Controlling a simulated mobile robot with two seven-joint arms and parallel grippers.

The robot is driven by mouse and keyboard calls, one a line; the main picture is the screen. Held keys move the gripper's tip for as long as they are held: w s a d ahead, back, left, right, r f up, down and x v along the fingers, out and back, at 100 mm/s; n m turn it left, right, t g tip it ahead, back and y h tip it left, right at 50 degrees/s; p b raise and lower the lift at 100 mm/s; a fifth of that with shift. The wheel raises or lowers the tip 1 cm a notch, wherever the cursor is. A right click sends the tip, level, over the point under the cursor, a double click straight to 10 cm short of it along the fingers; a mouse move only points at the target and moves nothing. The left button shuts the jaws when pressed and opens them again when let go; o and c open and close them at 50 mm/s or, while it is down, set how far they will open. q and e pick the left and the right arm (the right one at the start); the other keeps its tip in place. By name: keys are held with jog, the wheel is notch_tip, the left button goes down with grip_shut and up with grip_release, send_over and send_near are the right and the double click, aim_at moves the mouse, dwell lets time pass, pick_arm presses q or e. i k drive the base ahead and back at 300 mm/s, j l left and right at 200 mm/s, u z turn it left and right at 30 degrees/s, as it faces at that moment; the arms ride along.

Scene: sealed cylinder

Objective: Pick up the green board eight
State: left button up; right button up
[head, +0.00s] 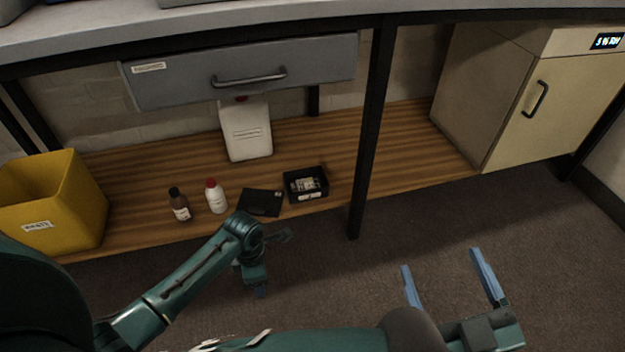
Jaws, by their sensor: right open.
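I cannot make out a green board in the head view. A small black open box (305,197) on the wooden shelf holds small pale and dark items, too small to identify. A flat dark piece (261,203) lies just left of it. My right gripper (439,260) is open and empty, its two blue fingers wide apart over the carpet, well right of and nearer than the box. My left gripper (261,291) hangs in front of the shelf edge below the dark piece; its fingers are small and partly hidden.
A grey drawer (240,72) hangs above. A black post (371,130) stands right of the box, before a beige cabinet (560,105).

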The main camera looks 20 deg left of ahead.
aim_at(299, 185)
jog(key=i, duration=1.55)
